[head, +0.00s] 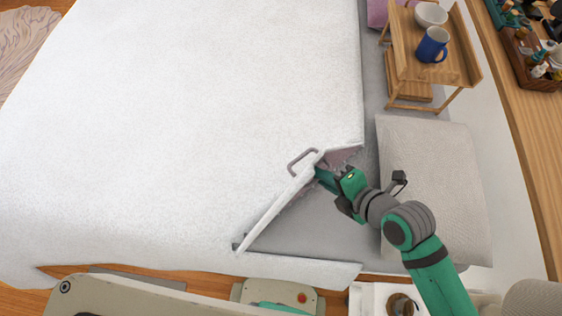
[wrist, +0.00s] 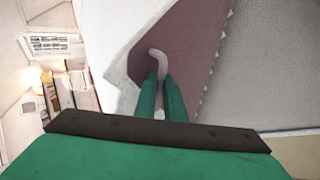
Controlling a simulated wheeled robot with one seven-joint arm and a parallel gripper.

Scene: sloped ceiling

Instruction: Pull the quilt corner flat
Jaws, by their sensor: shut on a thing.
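The white quilt (head: 190,110) covers most of the bed. Its corner is lifted and folded back at the lower right, showing a mauve underside that is also in the wrist view (wrist: 195,45). A pale loop (wrist: 158,58) at the corner runs between my fingers; it also shows in the head view (head: 301,158). My gripper (head: 323,177) is at the folded edge, its green fingers (wrist: 160,92) shut on the loop. The fingertips are partly hidden by the fold in the head view. The grey sheet (head: 310,235) lies bare below the fold.
A grey pillow (head: 430,180) lies to the right, beside my arm. A wooden tray stand (head: 410,65) with a blue mug (head: 433,45) and a white bowl (head: 431,14) stands at upper right. A wooden shelf (head: 530,110) with bottles runs along the right.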

